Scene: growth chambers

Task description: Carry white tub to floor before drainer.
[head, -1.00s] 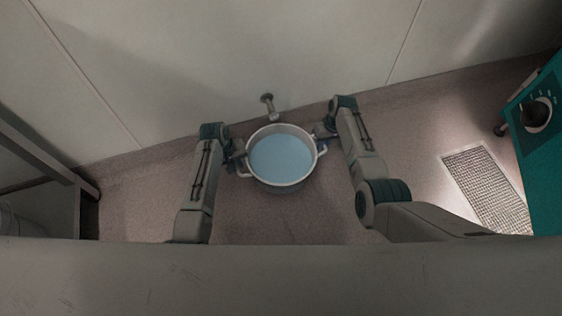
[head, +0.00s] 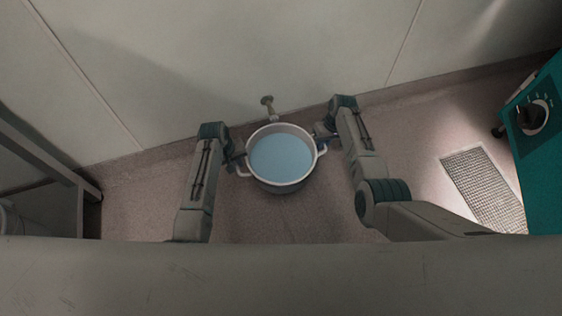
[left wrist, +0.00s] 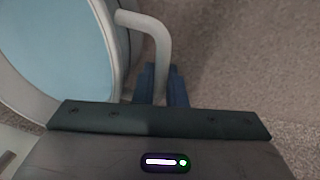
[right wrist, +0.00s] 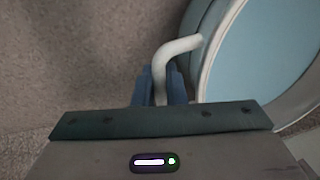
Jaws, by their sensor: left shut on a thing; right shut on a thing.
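The white tub (head: 283,185) is a round pot with two side handles and light blue liquid or lining inside. It is between my two arms in the head view and looks level. My left gripper (head: 238,160) is shut on the tub's left handle, and the left wrist view shows its blue fingers (left wrist: 160,88) around the handle (left wrist: 155,40). My right gripper (head: 325,143) is shut on the other handle, with its fingers (right wrist: 160,88) around the handle (right wrist: 178,48) in the right wrist view. The drainer may be the floor grate (head: 483,188) at the right. The tub's height above the floor is unclear.
A pale wall (head: 200,70) with a small tap-like fitting (head: 267,101) stands just beyond the tub. A teal cabinet with a black knob (head: 532,118) is at the right. A grey frame (head: 60,170) is at the left. Floor between right arm and grate is clear.

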